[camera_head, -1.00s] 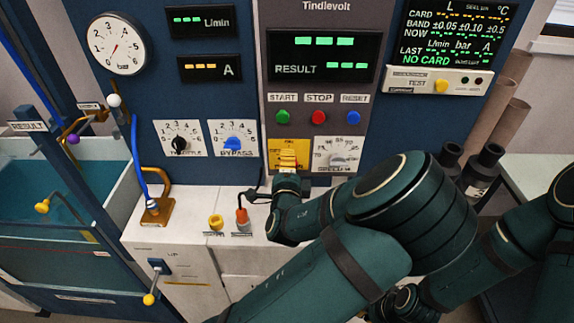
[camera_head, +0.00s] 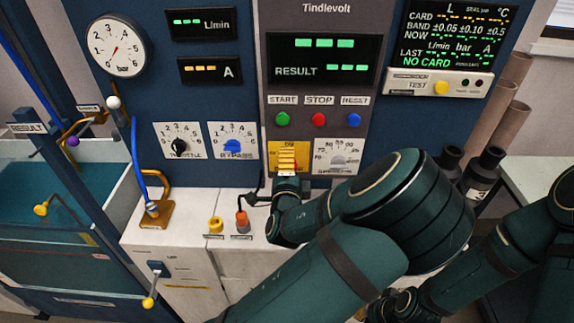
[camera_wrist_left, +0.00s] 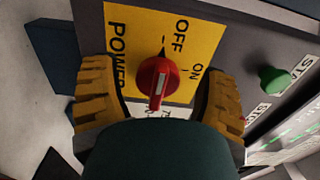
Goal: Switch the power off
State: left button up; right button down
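The power switch is a red knob (camera_wrist_left: 158,82) with a white stripe, on a yellow plate (camera_wrist_left: 128,30) marked POWER, OFF and ON. The stripe runs toward the lower end of the knob in the left wrist view. My left gripper (camera_wrist_left: 158,95) is open, with one yellow finger on each side of the knob. No clear contact shows.
START (camera_head: 282,119), STOP (camera_head: 319,119) and RESET (camera_head: 354,119) buttons sit above the plate. A grey dial (camera_head: 338,160) is just right of it. The green displays are lit.

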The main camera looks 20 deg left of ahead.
pick_arm(q)
jog(key=v, duration=0.7)
jog(key=shift+s+d, duration=0.1)
jog(key=shift+s, duration=0.2)
dwell(0.3)
